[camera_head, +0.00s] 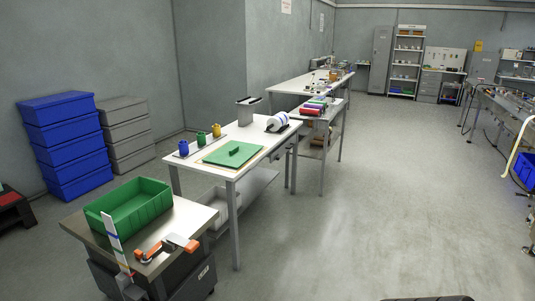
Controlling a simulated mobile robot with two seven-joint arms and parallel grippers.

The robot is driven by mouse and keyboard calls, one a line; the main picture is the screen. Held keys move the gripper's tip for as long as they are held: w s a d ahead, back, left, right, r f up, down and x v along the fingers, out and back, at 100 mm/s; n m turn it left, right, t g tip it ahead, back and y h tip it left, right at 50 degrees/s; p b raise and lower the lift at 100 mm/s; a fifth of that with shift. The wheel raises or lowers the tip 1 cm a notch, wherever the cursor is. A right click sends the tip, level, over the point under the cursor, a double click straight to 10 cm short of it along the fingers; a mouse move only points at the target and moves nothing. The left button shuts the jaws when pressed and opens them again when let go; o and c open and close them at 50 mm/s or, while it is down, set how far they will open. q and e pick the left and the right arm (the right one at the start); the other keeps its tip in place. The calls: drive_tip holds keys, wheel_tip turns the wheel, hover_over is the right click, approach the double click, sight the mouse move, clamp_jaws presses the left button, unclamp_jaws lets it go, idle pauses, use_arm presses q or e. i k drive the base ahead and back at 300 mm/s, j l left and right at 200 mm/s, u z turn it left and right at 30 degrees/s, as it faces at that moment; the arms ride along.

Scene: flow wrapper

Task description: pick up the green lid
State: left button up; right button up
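The green lid (228,157) lies flat on a thin pale board on the white table (282,141), left of the picture's middle. It is a flat plate with a small raised green handle on top. Nothing covers it. Neither of my grippers shows in the head view, and neither arm is near the lid.
A green crate (137,213) and an orange-and-grey tool (165,247) sit on a metal-topped cart before the table. Blue, green and yellow pieces (201,138) stand left of the lid. A white roll (277,122) lies behind it. Open floor (370,200) lies to the right.

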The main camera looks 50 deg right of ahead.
sight(233, 154)
drive_tip(key=z, duration=1.5)
drive_tip(key=i+l+z, duration=0.35)
drive_tip(key=i, duration=0.5)
drive_tip(key=i+z, duration=0.4)
drive_tip(key=i, duration=0.5)
drive_tip(key=i+u, duration=0.25)
drive_tip(key=i+l+u, duration=0.25)
drive_tip(key=i, duration=0.25)
drive_tip(key=i+l+u, duration=0.15)
drive_tip(key=i+u, duration=0.15)
drive_tip(key=i+l+u, duration=0.1)
drive_tip(key=u, duration=0.3)
drive_tip(key=i+l+u, duration=0.35)
drive_tip(key=l+u, duration=0.1)
drive_tip(key=u, duration=0.3)
drive_tip(key=i, duration=0.05)
